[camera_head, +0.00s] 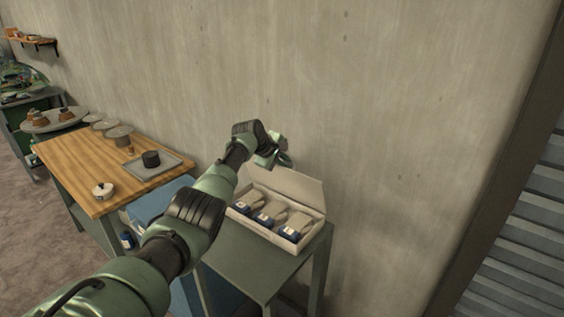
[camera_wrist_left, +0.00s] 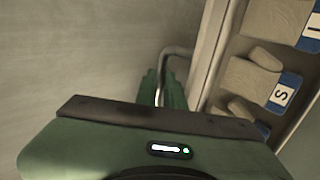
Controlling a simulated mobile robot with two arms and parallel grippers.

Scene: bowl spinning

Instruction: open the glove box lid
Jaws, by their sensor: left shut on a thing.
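The glove box (camera_head: 262,231) is a pale open-topped box on a green table by the wall. Its lid (camera_head: 300,188) stands raised along the back, and the gloves (camera_head: 269,212) inside are uncovered. My left gripper (camera_head: 280,159) is above the lid's upper left part. In the left wrist view its green fingers (camera_wrist_left: 163,92) are shut on a thin metal handle (camera_wrist_left: 176,53) beside the pale lid edge (camera_wrist_left: 207,57). Gloves with blue, lettered cuffs (camera_wrist_left: 285,93) show on the right there. The fingertip contact is partly hidden. My right gripper is not in view.
The bare wall (camera_head: 400,110) stands close behind the box. To the left, a wooden-topped bench (camera_head: 82,162) carries a tray (camera_head: 150,169) with a dark round piece and other discs.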

